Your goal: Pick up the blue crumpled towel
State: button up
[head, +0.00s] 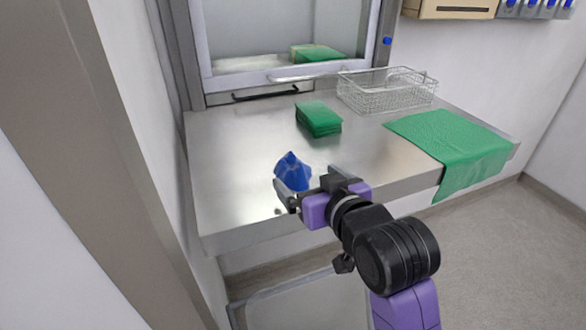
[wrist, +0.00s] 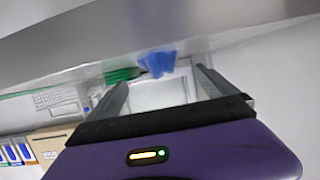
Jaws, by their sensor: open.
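The blue crumpled towel (head: 292,171) stands as a small peaked heap on the steel counter (head: 235,160), near its front edge. My gripper (head: 302,190) is open at the near side of the towel, its fingers level with the towel's lower part. In the wrist view the towel (wrist: 157,62) shows ahead, between and beyond the open fingers of my gripper (wrist: 160,85). Nothing is held. Whether a finger touches the towel, I cannot tell.
A folded green stack (head: 319,119) lies behind the towel. A wire basket (head: 388,92) stands at the back right. A green cloth (head: 445,140) hangs over the counter's right front edge. A framed pass-through window (head: 285,45) is at the back. The counter's left part is clear.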

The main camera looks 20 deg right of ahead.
aim_at(301, 176)
jog(key=x, duration=0.2)
jog(key=p+x, duration=0.1)
jog(key=x, duration=0.3)
jog(key=shift+w+a+f, duration=0.1)
jog(key=shift+w+f, duration=0.1)
jog(key=shift+f, duration=0.15)
jog(key=shift+c, duration=0.3)
jog(key=c, duration=1.5)
jog(key=shift+o, duration=0.2)
